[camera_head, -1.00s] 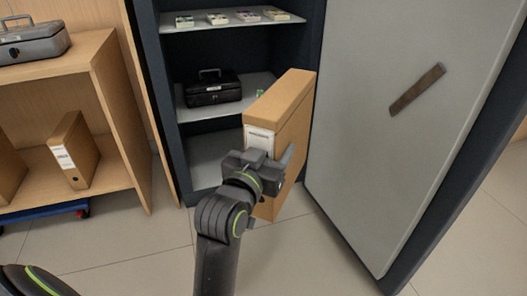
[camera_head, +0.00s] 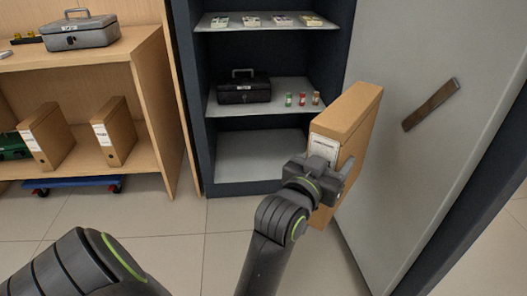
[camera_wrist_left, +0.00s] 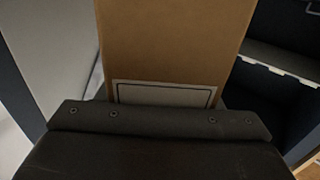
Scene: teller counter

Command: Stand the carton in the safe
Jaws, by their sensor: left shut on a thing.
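The carton is a tall tan box file (camera_head: 345,115) with a white label on its narrow side. My left gripper (camera_head: 327,170) is shut on its lower part and holds it roughly upright above the floor. The carton also fills the middle of the left wrist view (camera_wrist_left: 172,40), above the dark gripper body; the fingertips are hidden there. The safe (camera_head: 196,120) stands open behind, dark, with light shelves. The carton is in front of the opening's right side, near the open door (camera_head: 410,165). The safe's bottom compartment (camera_head: 245,165) looks empty where visible. My right gripper is not in view.
A black cash box (camera_head: 243,90) and several small capped items (camera_head: 302,99) stand on the safe's middle shelf; banknote bundles (camera_head: 252,21) lie on the top one. A wooden shelf unit (camera_head: 160,110) at left holds a grey cash box (camera_head: 82,32) and similar box files (camera_head: 114,130).

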